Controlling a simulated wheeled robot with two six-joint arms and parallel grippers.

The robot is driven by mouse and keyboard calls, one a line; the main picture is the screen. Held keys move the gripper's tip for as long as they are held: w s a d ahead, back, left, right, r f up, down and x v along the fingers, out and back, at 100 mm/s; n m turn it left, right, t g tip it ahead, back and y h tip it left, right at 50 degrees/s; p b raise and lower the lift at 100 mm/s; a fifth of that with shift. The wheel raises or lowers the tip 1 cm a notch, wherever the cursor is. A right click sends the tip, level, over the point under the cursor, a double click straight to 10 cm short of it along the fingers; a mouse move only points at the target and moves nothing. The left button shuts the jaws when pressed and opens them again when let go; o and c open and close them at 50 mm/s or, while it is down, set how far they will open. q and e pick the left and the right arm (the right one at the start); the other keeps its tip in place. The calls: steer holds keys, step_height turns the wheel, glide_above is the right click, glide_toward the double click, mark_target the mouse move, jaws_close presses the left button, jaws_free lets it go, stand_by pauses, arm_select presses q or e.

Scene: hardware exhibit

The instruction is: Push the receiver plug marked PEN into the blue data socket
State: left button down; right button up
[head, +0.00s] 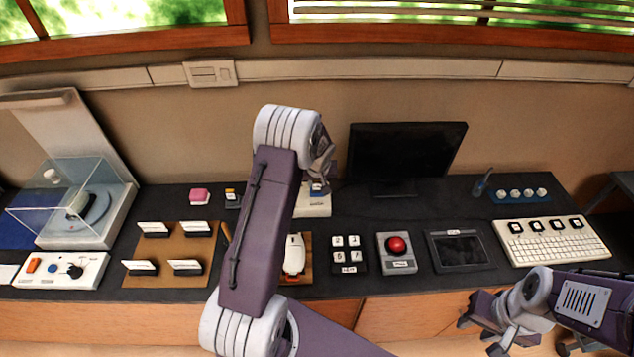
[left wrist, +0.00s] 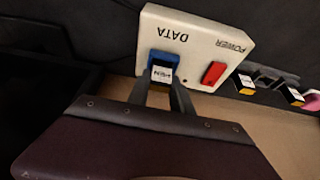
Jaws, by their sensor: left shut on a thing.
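A white box marked DATA and POWER (left wrist: 228,42) has a blue data socket (left wrist: 160,58) and a red socket (left wrist: 213,73). In the left wrist view its lettering is upside down. My left gripper (left wrist: 164,92) is shut on a plug with a white label (left wrist: 162,74), which appears to read PEN. The plug is at the blue socket's mouth; how deep it sits I cannot tell. In the head view, my left gripper (head: 320,172) is just above the white box (head: 313,206), which my arm partly covers. My right gripper (head: 482,335) is open and empty in front of the counter.
Two more plugs (left wrist: 245,84) lie beside the box, with a pink block (head: 200,195) further left. A monitor (head: 405,155) stands behind to the right. A red button box (head: 397,250), a tablet (head: 460,250) and a keyboard (head: 553,242) occupy the counter's right half.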

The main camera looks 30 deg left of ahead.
arm_select(q)
steer(key=c, duration=0.6)
jaws_free()
steer(key=shift+r+p, duration=2.6)
steer(key=shift+r, duration=0.95)
steer(key=shift+f, duration=0.1)
